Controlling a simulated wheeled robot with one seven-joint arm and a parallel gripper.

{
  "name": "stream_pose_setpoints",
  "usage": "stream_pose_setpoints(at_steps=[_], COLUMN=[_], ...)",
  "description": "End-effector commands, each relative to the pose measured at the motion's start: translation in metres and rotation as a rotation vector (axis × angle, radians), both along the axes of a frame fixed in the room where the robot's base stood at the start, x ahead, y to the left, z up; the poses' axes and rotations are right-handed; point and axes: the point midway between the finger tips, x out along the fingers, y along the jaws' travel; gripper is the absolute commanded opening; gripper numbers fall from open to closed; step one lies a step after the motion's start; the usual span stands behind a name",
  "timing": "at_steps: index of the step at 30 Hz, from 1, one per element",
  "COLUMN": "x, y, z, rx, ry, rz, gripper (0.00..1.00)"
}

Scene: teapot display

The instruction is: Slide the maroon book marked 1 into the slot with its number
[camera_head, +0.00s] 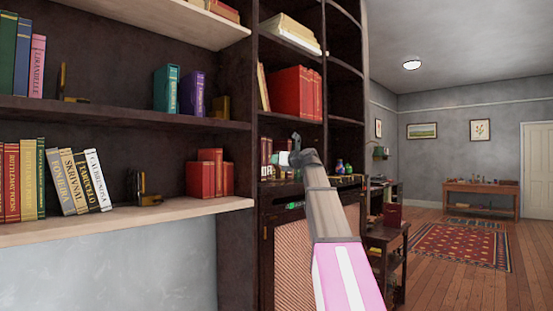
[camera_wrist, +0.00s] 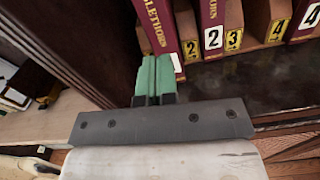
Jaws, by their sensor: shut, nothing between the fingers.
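In the wrist view a maroon book (camera_wrist: 156,22) with gilt lettering stands upright. A white label at its foot is partly hidden behind my fingers, so its number cannot be read. My gripper (camera_wrist: 154,62) has green fingers, shut together with nothing between them. The fingertips overlap the book's lower spine; I cannot tell whether they touch. To the right is a wooden divider (camera_wrist: 187,25) with a yellow 2 label. In the head view my gripper (camera_head: 284,158) is small, at the dark bookcase, and the numbered books there are not clear.
A maroon book with a white 2 (camera_wrist: 208,12) stands to the right. Wooden dividers with yellow 3 and 4 labels and a book with a white 4 (camera_wrist: 303,20) follow. Dark bare shelf (camera_wrist: 265,80) lies before them. The floor (camera_head: 450,285) at the right is open.

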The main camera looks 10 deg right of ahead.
Motion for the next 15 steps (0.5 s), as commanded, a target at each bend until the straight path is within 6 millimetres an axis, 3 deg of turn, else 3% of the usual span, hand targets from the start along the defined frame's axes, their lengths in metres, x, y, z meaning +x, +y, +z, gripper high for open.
stream_pose_setpoints(at_steps=[9,15], x=[0.029,0.039], y=[0.021,0.027], z=[0.001,0.001], rx=[-0.001,-0.002], ry=[0.0,-0.001], rz=[0.0,-0.001], gripper=[0.0,0.0])
